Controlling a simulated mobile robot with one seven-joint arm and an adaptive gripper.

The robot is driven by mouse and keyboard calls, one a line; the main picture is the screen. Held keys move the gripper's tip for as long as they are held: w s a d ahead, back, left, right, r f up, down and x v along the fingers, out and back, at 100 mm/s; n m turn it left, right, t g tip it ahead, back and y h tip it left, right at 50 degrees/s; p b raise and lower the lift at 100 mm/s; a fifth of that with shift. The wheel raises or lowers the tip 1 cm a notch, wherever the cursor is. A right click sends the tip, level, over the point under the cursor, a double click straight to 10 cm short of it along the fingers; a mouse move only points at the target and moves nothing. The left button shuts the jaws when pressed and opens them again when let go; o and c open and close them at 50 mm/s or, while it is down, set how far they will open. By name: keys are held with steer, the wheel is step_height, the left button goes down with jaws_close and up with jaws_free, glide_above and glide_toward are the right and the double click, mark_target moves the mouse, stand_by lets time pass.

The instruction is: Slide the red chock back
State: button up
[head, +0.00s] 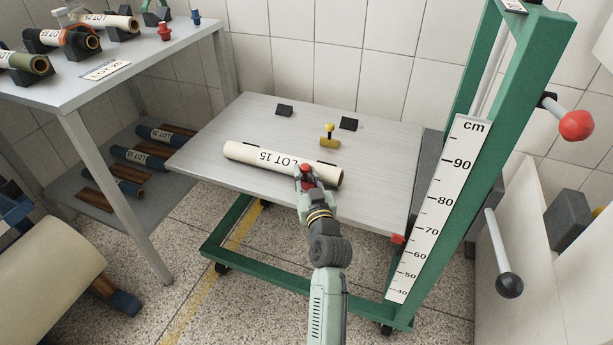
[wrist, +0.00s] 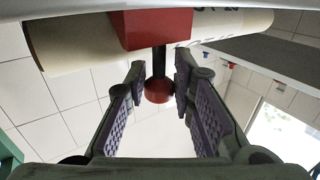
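The red chock (wrist: 150,28) is a block against the near side of the paper roll labelled LOT 15 (head: 262,157), on the grey lift table. In the wrist view a dark stem with a red ball knob (wrist: 158,91) sticks out from the chock. My gripper (wrist: 160,72) is open, with one finger on each side of the stem and knob; narrow gaps show. In the head view my gripper (head: 307,178) is at the roll's right part and mostly hides the chock; a bit of red shows there.
Behind the roll stand two black chocks (head: 285,111) (head: 349,124) and a yellow piece with a ball knob (head: 329,141). The green lift frame with a cm scale (head: 440,200) rises at right. A rack with rolls (head: 60,95) stands at left.

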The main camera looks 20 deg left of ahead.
steer(key=shift+d, duration=0.1)
jaws_close()
steer(key=s, duration=0.5)
steer(key=shift+s, duration=0.3)
steer(key=shift+o, duration=2.3)
jaws_free()
